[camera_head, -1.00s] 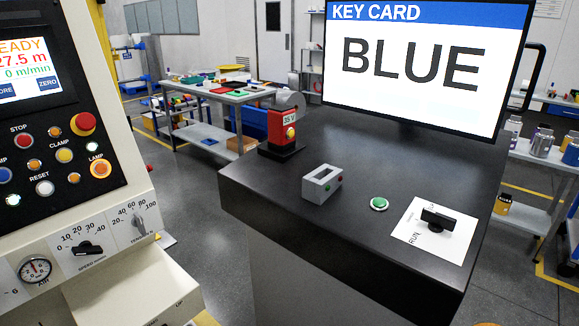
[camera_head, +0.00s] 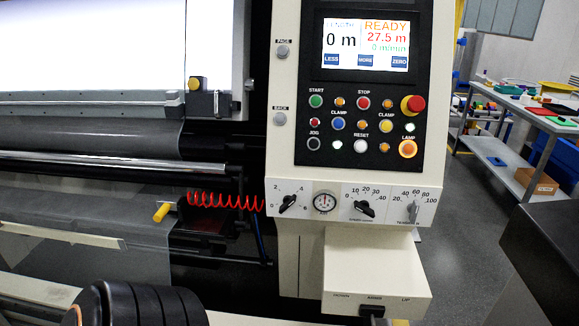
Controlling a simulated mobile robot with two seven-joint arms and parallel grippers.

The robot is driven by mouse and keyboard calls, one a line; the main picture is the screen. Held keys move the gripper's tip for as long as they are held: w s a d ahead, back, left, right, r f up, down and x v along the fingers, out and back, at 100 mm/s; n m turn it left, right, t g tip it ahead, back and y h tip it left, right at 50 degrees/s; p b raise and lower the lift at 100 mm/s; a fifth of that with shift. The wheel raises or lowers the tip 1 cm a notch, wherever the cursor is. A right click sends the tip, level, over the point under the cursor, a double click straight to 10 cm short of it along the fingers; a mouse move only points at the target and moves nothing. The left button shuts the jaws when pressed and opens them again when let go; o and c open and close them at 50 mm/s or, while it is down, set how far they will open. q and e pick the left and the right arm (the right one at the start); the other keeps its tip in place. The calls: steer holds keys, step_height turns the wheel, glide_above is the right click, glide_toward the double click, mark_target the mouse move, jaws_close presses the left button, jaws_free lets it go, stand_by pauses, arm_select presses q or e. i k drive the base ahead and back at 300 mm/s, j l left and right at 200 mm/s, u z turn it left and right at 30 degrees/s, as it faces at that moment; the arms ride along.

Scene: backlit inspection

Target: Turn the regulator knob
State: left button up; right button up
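The regulator knob (camera_head: 288,202) is a black pointer knob at the left end of the white strip below the control panel. Its dial is marked 0, 2, 4, 6, and its pointer tilts toward the upper right. A round air gauge (camera_head: 324,202) sits just right of it. Further right are the speed knob (camera_head: 364,208) and the grey tension knob (camera_head: 413,210). Neither of my grippers shows in the head view, and nothing touches the knob.
The control panel (camera_head: 309,179) with buttons and a READY screen (camera_head: 365,48) rises above the knob. A red coiled hose (camera_head: 225,202) hangs left of it. A cream box (camera_head: 376,275) juts out below. A dark ribbed shape (camera_head: 150,303) of unclear kind fills the bottom left.

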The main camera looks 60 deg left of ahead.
mark_target(288, 200)
steer(key=u, duration=1.8)
